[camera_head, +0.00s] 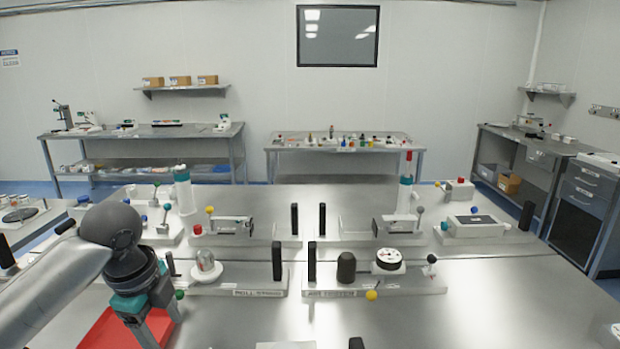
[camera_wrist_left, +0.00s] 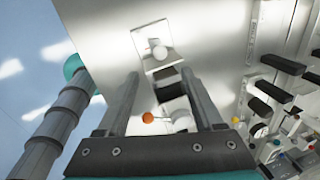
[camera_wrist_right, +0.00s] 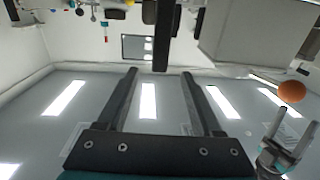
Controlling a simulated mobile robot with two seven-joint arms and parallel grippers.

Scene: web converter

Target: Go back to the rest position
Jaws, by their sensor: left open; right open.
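My left gripper (camera_head: 148,318) hangs over the left front of the metal table (camera_head: 480,305), above a red tray (camera_head: 103,330), in the head view. In the left wrist view its two fingers (camera_wrist_left: 158,78) are spread apart with nothing gripped.
Several fixtures stand on the table, including a clear dome (camera_head: 205,265), a round dial unit (camera_head: 388,260), a black cylinder (camera_head: 346,267) and upright black handles (camera_head: 277,260). A yellow knob (camera_head: 372,295) stands in front. The right front of the table is mostly bare.

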